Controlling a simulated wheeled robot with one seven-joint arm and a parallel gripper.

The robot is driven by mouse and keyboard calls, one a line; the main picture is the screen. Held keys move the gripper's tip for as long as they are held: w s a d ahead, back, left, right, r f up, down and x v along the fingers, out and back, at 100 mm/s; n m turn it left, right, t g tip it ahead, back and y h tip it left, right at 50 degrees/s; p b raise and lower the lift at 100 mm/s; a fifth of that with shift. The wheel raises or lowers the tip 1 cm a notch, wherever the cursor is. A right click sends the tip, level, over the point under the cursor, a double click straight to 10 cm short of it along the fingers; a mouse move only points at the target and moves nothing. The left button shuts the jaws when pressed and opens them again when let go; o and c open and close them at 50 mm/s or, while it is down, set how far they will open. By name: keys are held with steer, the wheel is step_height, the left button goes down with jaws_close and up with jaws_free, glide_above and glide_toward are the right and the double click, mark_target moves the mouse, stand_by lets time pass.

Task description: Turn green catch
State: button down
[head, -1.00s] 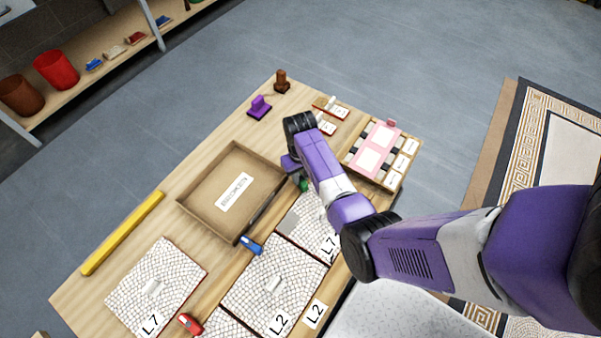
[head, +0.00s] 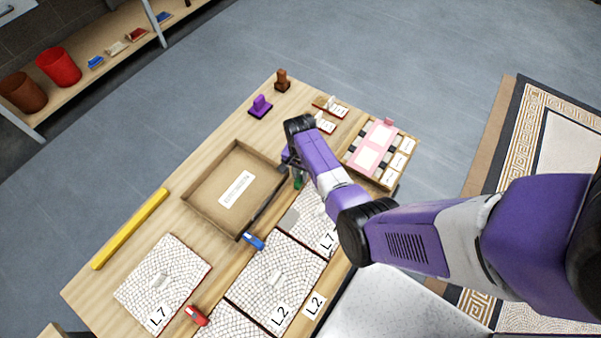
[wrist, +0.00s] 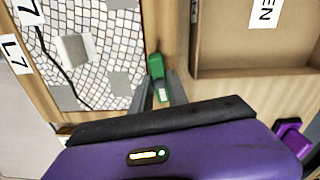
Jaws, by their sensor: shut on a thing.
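The green catch (wrist: 156,68) shows in the wrist view at the edge of a mosaic panel (wrist: 104,40), beside the cardboard-coloured tray. In the head view the green catch (head: 298,182) is a small green spot just below my gripper (head: 293,168). In the wrist view my gripper (wrist: 160,92) has its fingers on either side of the catch, shut on it. The far end of the catch sticks out beyond the fingertips. The panel beside it, marked L7, has grey patches on its face. My arm hides part of this panel in the head view.
The open tray (head: 205,212) lies left of the catch. A blue catch (head: 254,241) and a red catch (head: 197,315) sit along other panels. A pink-topped box (head: 391,133), purple stamp (head: 260,106) and brown stamp (head: 282,80) stand farther back. A yellow bar (head: 130,228) lies at left.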

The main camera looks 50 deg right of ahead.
mark_target(300, 176)
steer(key=shift+m, duration=1)
steer(key=shift+d, duration=0.1)
steer(key=c, duration=1.3)
jaws_free()
steer(key=shift+r+p, duration=0.8)
steer(key=shift+r, duration=3.1)
